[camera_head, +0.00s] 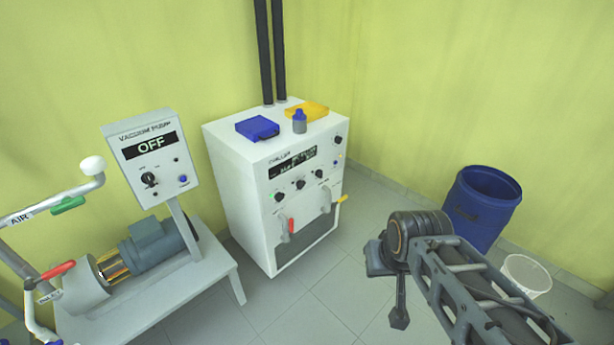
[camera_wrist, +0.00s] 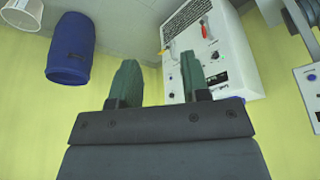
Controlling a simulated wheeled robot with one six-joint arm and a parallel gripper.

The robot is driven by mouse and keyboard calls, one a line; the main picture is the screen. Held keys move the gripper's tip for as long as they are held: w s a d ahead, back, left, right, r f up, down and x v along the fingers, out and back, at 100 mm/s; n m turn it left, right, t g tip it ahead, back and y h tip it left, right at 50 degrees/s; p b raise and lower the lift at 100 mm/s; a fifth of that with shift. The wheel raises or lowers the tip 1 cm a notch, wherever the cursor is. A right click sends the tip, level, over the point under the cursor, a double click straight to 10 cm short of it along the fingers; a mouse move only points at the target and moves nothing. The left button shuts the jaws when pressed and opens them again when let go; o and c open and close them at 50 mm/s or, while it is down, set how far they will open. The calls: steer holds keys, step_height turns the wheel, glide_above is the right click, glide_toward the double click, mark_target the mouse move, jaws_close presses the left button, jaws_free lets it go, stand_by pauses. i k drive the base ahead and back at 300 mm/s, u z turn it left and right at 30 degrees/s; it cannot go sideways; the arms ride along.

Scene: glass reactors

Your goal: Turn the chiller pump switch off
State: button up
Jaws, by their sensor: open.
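The white chiller cabinet (camera_head: 235,185) stands near the back wall, with a dark display (camera_head: 293,163) whose text is too small to read. Below the display are several black knobs, among them a left knob (camera_head: 278,196), a middle knob (camera_head: 300,184) and a right knob (camera_head: 319,173). Another knob (camera_head: 338,139) sits at the upper right. I cannot tell which is the pump switch or its position. In the wrist view the chiller (camera_wrist: 232,60) appears inverted beyond my gripper (camera_wrist: 160,80). My gripper is open and empty, its green fingers apart and clear of the panel.
A red-handled valve (camera_head: 291,226) and a yellow-handled valve (camera_head: 341,199) protrude from the chiller's lower front. A vacuum pump panel (camera_head: 150,155) reading OFF stands left. A blue barrel (camera_head: 482,205) and a white bucket (camera_head: 526,275) stand right. Floor before the chiller (camera_head: 310,300) is clear.

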mark_target(301, 184)
steer(key=u, duration=0.4)
steer(key=i, duration=1.35)
steer(key=u, duration=0.65)
